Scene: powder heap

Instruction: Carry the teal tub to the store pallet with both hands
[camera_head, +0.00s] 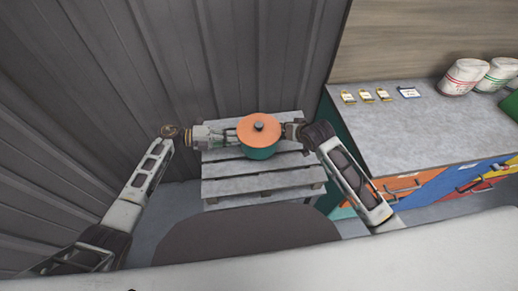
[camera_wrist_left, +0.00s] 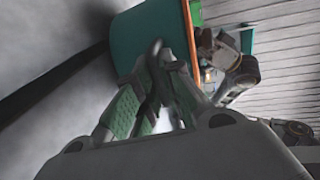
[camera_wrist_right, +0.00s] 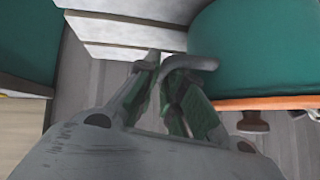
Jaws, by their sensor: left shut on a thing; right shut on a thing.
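The teal tub (camera_head: 262,154) has an orange lid (camera_head: 254,133) with a dark knob. In the head view it is over the grey slatted pallet (camera_head: 262,183); whether it touches the slats I cannot tell. My left gripper (camera_head: 233,132) is shut on its left side, at what looks like a handle. My right gripper (camera_head: 287,131) is shut on a grey handle on its right side. The tub's wall shows in the left wrist view (camera_wrist_left: 145,38) and the right wrist view (camera_wrist_right: 262,45), beside the fingers. The tub looks about level.
A grey corrugated wall (camera_head: 150,60) stands behind and left of the pallet. A counter (camera_head: 420,135) with coloured drawers stands close on the right. On it are white sacks (camera_head: 464,78) and several small tags (camera_head: 365,96). The pallet's front slats are bare.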

